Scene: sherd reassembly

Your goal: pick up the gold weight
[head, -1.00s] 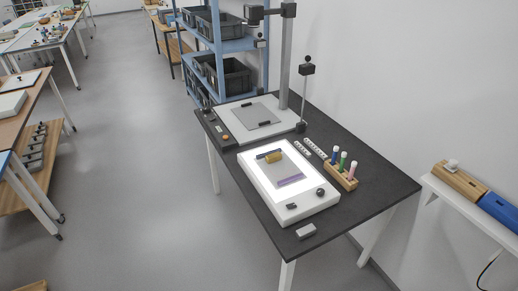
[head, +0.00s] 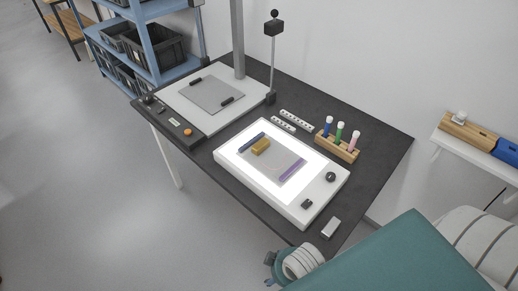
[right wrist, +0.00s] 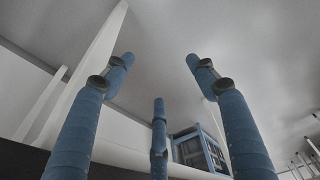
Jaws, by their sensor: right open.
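The gold weight (head: 261,146) is a small gold block in the head view. It lies on the lit white light box (head: 252,185), toward its far left end, next to a dark blue bar (head: 249,141). My right gripper (head: 271,267) is at the near edge of the table, low in the head view, apart from the weight. In the right wrist view its blue fingers (right wrist: 160,66) are spread open with nothing between them. The weight does not show in the right wrist view. My left gripper is not in view.
A purple strip (head: 293,169) lies on the light box. A wooden rack with coloured tubes (head: 337,148) stands right of it. A small pale block (head: 331,228) lies near the front edge.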

